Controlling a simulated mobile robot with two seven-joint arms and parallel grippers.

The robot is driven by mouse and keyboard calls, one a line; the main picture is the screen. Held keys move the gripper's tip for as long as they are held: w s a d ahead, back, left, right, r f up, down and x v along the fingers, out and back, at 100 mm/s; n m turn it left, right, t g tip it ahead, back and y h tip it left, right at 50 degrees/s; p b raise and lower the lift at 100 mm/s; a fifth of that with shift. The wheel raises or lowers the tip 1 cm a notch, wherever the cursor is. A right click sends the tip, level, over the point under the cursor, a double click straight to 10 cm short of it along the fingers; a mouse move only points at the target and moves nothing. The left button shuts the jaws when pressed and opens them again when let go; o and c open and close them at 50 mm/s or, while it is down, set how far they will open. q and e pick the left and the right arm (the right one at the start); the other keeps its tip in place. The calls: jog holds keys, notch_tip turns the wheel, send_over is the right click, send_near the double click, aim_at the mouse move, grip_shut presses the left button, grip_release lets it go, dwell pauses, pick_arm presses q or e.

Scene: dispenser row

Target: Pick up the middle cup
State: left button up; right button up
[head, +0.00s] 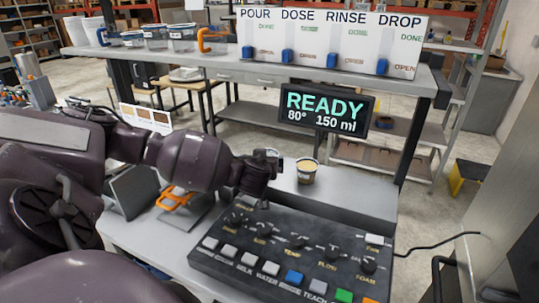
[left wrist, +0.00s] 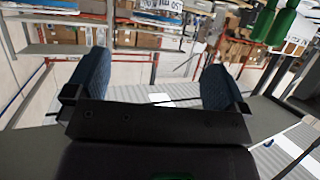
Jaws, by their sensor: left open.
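A small cup (head: 307,172) with a tan top and dark printing stands upright on the grey ledge (head: 355,200) below the READY display. A pale rim, perhaps another cup (head: 272,153), shows just behind my left gripper; most of it is hidden. Whether a third cup stands behind my arm cannot be seen, so I cannot tell which is the middle one. My left gripper (head: 270,170) is just left of the tan-topped cup, apart from it. In the left wrist view its two blue pads (left wrist: 155,85) are wide apart with nothing between them. My right gripper is not in view.
A black control panel (head: 290,255) with knobs and buttons lies in front of the ledge. The READY display (head: 326,111) stands behind the cup. A dispenser board (head: 330,40) and several clear containers (head: 183,38) stand on the upper shelf. An orange-handled item (head: 175,198) lies under my arm.

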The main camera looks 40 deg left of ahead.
aim_at(269, 153)
pick_arm(q)
jog(key=x, duration=0.4)
jog(key=shift+w+a+r, duration=0.1)
jog(key=shift+w+a, duration=0.15)
jog(key=shift+w, duration=0.15)
jog(key=shift+p+x, duration=0.65)
jog(key=shift+x, duration=2.65)
jog(key=shift+d, duration=0.15)
jog(key=c, duration=0.9)
